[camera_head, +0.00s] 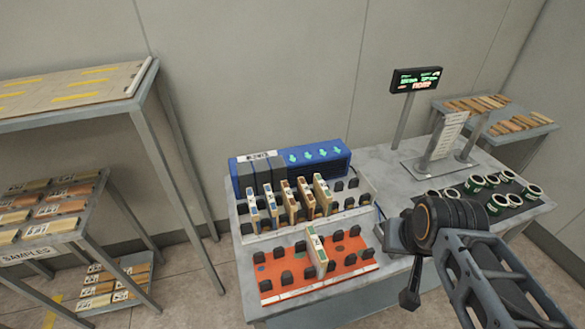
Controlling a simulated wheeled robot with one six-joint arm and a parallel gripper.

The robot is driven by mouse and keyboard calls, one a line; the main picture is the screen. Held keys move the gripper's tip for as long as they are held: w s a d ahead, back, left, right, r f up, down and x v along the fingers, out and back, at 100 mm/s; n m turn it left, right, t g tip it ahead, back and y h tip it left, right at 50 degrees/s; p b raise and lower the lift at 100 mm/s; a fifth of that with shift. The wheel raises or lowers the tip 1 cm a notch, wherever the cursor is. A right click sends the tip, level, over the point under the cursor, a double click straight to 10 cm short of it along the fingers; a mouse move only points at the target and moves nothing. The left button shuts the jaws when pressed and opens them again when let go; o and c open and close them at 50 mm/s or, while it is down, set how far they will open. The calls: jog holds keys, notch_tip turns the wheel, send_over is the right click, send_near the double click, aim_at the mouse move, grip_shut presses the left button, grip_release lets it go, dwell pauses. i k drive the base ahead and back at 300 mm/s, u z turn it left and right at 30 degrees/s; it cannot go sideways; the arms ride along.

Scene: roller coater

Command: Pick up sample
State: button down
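Flat wooden samples with white labels (64,207) lie in rows on the tilted shelf at the left, above a "SAMPLES" sign (37,254). More labelled samples (97,288) lie on a lower shelf below. One sample (316,250) stands upright in the orange rack (282,287) on the table. Several others (286,198) stand upright in the white rack behind it. My gripper (409,298) points down at the table's front right, apart from the orange rack. Its fingers are mostly hidden by its body, and I see nothing held in it.
A blue unit with green arrows (325,160) stands behind the racks on the grey table (390,163). An upper left shelf (150,72) overhangs the samples.

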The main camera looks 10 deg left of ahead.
aim_at(317, 256)
jog(key=z, duration=0.55)
jog(key=k, duration=1.25)
jog(key=u, duration=0.55)
jog(key=i, duration=0.9)
jog(key=u, duration=0.6)
